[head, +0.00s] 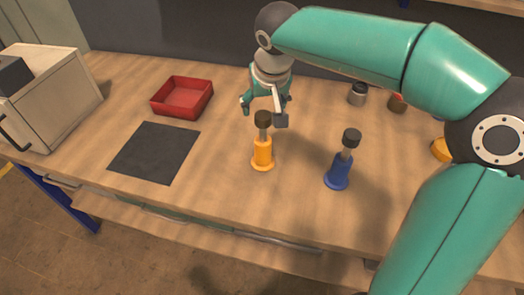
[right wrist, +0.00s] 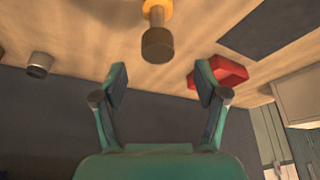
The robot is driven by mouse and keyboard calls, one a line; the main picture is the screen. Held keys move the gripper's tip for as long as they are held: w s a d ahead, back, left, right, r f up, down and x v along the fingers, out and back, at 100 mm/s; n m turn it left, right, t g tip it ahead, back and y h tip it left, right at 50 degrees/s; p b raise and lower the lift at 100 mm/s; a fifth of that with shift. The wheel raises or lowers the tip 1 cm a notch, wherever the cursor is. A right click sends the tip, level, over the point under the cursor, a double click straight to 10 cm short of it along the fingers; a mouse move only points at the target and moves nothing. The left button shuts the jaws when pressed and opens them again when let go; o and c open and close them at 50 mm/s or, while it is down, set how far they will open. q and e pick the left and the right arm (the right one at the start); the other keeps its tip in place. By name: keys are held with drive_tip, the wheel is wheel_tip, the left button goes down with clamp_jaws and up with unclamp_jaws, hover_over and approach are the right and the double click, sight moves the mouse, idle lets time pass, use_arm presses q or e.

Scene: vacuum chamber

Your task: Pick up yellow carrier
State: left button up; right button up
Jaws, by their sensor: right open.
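The yellow carrier (head: 262,154) stands upright on the wooden table, with a flared yellow base, a grey stem and a dark cap. My right gripper (head: 264,111) is open and empty, just behind and above the carrier's cap in the head view. In the right wrist view, the carrier's dark cap (right wrist: 157,45) shows beyond the gap between the open fingers (right wrist: 160,82), and its yellow base is cut by the top edge. No contact with the carrier is visible. My left gripper is in neither view.
A blue carrier (head: 338,176) stands to the right of the yellow one. A red tray (head: 182,97) and a dark mat (head: 154,152) lie to the left, near a white box-like machine (head: 45,95). A small metal cylinder (head: 358,94) stands behind. The table's front edge is clear.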

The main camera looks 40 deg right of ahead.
sight(264, 116)
drive_tip(key=shift+x, duration=3.35)
drive_tip(key=shift+s+d, duration=0.1)
drive_tip(key=shift+s, duration=0.1)
drive_tip(key=shift+c, duration=0.4)
clamp_jaws()
